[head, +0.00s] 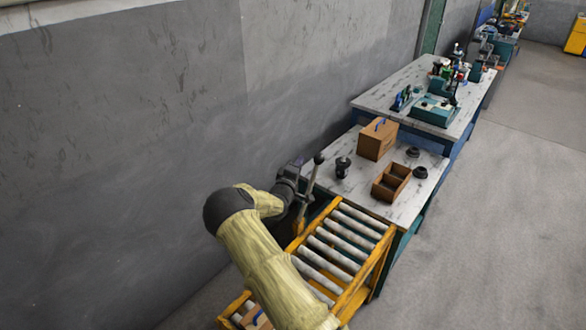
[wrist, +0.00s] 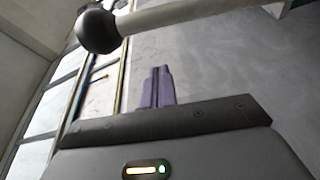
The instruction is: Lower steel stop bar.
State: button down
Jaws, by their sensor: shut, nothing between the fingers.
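The steel stop bar (head: 311,178) is a grey rod with a dark round knob (head: 318,158) at its top. It stands nearly upright, leaning slightly right, at the far left corner of the roller conveyor. In the wrist view the pale rod (wrist: 190,14) crosses the top, with its dark ball (wrist: 98,28) at upper left. My gripper (wrist: 159,70) has its purple fingers together, empty, pointing toward the bar with a gap showing below it in the picture. In the head view my gripper (head: 299,162) is just left of the bar, partly hidden by my arm.
The yellow-framed roller conveyor (head: 383,247) adjoins a marble-topped bench (head: 405,207). A grey wall (head: 130,130) runs close along the left. The floor at right is clear.

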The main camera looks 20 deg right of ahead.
jog(key=shift+s+d+f+p, duration=0.25)
jog(key=shift+s+d+p, duration=0.4)
jog(key=shift+s, duration=0.1)
jog(key=shift+s+d+f+p, duration=0.2)
jog(key=shift+s+d+p, duration=0.3)
jog(key=shift+s+d, duration=0.15)
